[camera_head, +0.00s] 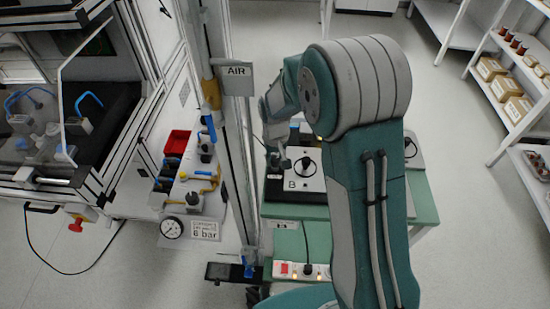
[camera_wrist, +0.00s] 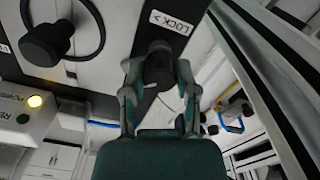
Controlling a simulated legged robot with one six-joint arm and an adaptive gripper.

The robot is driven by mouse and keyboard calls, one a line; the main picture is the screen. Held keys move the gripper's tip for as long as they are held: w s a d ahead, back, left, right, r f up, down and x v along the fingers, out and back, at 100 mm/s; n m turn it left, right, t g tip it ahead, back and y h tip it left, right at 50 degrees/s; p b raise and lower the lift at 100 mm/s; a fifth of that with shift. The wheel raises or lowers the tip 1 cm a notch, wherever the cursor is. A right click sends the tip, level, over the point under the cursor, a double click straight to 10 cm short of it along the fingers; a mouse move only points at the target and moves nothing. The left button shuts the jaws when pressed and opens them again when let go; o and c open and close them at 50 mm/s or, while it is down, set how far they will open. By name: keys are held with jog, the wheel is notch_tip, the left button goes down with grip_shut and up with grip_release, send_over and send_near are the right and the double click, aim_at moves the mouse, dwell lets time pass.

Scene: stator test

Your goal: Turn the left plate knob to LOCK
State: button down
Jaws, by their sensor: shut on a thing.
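In the wrist view the left plate knob (camera_wrist: 158,66) is a dark round knob on a black strip along the edge of a pale plate (camera_wrist: 100,75). A white LOCK label (camera_wrist: 171,22) with an arrow sits beside it, upside down in this view. My gripper (camera_wrist: 157,76) has one finger on each side of the knob and is shut on it. In the head view my gripper (camera_head: 277,160) is at the left edge of the plate marked B (camera_head: 301,184), left of my forearm. The knob's pointing direction cannot be told.
A black plug-like knob (camera_wrist: 48,43) with a looped black cable is on the plate. A box with a lit yellow button (camera_wrist: 35,101) is close by. A power strip (camera_head: 300,271) lies below.

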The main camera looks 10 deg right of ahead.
aim_at(274, 158)
jog(key=m, duration=0.5)
jog(key=shift+s+f+m, duration=0.1)
jog(key=shift+m, duration=0.2)
dwell(0.4)
jog(key=shift+c, duration=1.9)
grip_release()
jog(key=shift+a, duration=0.1)
notch_tip(274, 158, up, 12)
